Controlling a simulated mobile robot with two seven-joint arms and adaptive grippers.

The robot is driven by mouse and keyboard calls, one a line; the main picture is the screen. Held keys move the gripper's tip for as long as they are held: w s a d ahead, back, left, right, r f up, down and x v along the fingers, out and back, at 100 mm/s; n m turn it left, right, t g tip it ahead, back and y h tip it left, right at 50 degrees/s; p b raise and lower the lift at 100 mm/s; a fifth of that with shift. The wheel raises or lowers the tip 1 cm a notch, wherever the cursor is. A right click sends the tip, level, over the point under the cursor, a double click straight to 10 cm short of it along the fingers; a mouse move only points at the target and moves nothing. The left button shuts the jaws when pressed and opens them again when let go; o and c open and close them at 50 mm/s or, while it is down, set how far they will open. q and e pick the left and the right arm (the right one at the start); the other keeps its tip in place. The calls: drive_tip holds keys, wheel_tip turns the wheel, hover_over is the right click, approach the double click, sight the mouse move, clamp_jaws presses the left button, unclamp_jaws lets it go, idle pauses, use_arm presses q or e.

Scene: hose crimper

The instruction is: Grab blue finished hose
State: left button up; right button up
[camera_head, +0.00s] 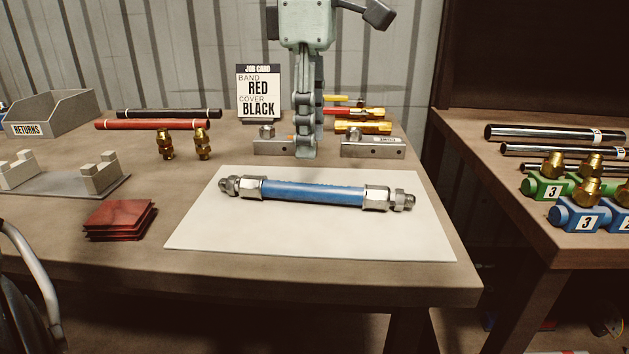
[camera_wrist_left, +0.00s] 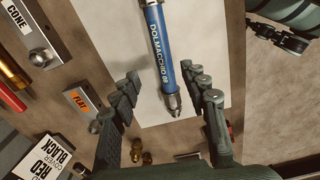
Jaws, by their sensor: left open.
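The blue finished hose (camera_head: 313,191) lies on a white sheet (camera_head: 215,235) on the bench, with silver fittings at both ends. In the left wrist view the hose (camera_wrist_left: 161,48) bears the print "DOLMACCHIO 08", and one end fitting points towards the space between my fingers. My left gripper (camera_head: 311,143) hangs with its fingers down, seen nearly edge-on, above the bench around the far side of the hose. In the left wrist view my left gripper (camera_wrist_left: 168,88) is open and empty, with fingers spread either side of the hose end. It is apart from the hose.
Metal blocks (camera_head: 372,147) and a job card (camera_head: 258,93) stand behind the sheet. Brass fittings (camera_head: 203,144), a red hose (camera_head: 152,124) and red pads (camera_head: 118,220) are to the left. A second bench (camera_head: 505,200) stands right. The sheet around the hose is clear.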

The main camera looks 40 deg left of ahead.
sight(313, 184)
use_arm(q)
drive_tip(key=f, duration=0.7)
drive_tip(key=shift+s+d+f, duration=0.2)
drive_tip(key=shift+d, duration=0.1)
drive_tip(key=shift+r, duration=0.1)
clamp_jaws()
